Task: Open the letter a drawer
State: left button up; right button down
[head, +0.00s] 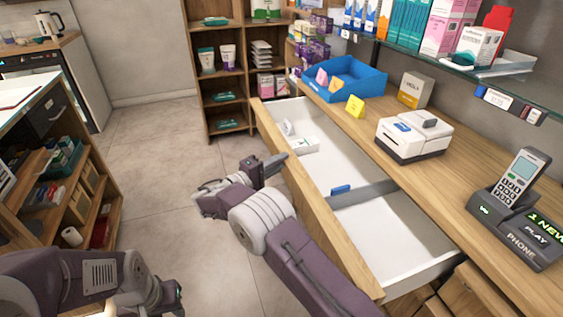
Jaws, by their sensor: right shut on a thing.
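A wide wooden-front drawer (312,205) with a white inside stands pulled out from under the counter. No letter shows on it from this angle. Its inside has a grey divider and a few small items: a white box (305,146) and a blue item (341,189). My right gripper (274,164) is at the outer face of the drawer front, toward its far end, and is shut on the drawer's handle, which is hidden. My left arm is at the lower left, away from the drawer; whether its gripper (170,298) is open does not show.
The wooden counter (440,165) holds a blue tray (345,78), a white printer (413,136) and a phone (515,182) on its dock. A shelf unit (195,75) stands beyond the drawer. Another shelved counter (50,170) is at left. The floor (150,150) between is clear.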

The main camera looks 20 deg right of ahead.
jog(key=c, duration=1.6)
grip_release()
jog(key=shift+c, duration=0.2)
jog(key=shift+a, duration=0.1)
jog(key=p+v, duration=0.1)
jog(key=v, duration=0.8)
